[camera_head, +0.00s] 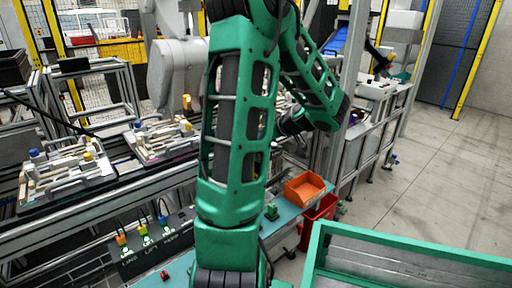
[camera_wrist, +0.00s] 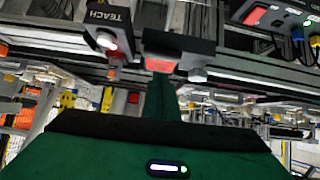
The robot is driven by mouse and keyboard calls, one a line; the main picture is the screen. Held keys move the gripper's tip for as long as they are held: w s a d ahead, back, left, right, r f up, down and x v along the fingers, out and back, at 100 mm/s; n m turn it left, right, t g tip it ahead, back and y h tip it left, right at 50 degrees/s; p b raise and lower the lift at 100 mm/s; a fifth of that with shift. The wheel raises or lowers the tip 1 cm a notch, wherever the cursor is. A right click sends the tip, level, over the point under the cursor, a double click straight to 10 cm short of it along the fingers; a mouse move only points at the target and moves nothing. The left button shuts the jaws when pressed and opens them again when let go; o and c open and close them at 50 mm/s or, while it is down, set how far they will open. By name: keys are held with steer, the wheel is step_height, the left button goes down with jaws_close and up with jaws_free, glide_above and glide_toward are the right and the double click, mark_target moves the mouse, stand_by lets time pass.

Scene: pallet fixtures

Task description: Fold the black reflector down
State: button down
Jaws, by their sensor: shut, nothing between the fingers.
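In the wrist view my gripper (camera_wrist: 163,88) shows as a narrow green column rising from a wide green body with a black edge. It is shut and empty. Just past its tip is a dark block-like piece (camera_wrist: 180,43) with a pale knob below its right end. I cannot tell whether this is the black reflector, or whether my gripper touches it. In the head view a flat black plate (camera_head: 73,65) sits on a metal frame at the left; I cannot tell if it is the reflector either. My arm hides my gripper there.
Two fixture pallets (camera_head: 66,180) (camera_head: 160,139) lie on the conveyor. A black button box (camera_head: 155,243) and an orange bin (camera_head: 304,189) are near my arm, with a red bin (camera_head: 318,221) lower. A TEACH-labelled box (camera_wrist: 108,20) is close by my gripper. Open floor lies right.

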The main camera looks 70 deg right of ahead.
steer(key=s+a+f, duration=0.3)
steer(key=s+a, duration=0.1)
steer(key=s, duration=0.4)
steer(key=shift+a+f, duration=0.2)
steer(key=shift+f, duration=0.05)
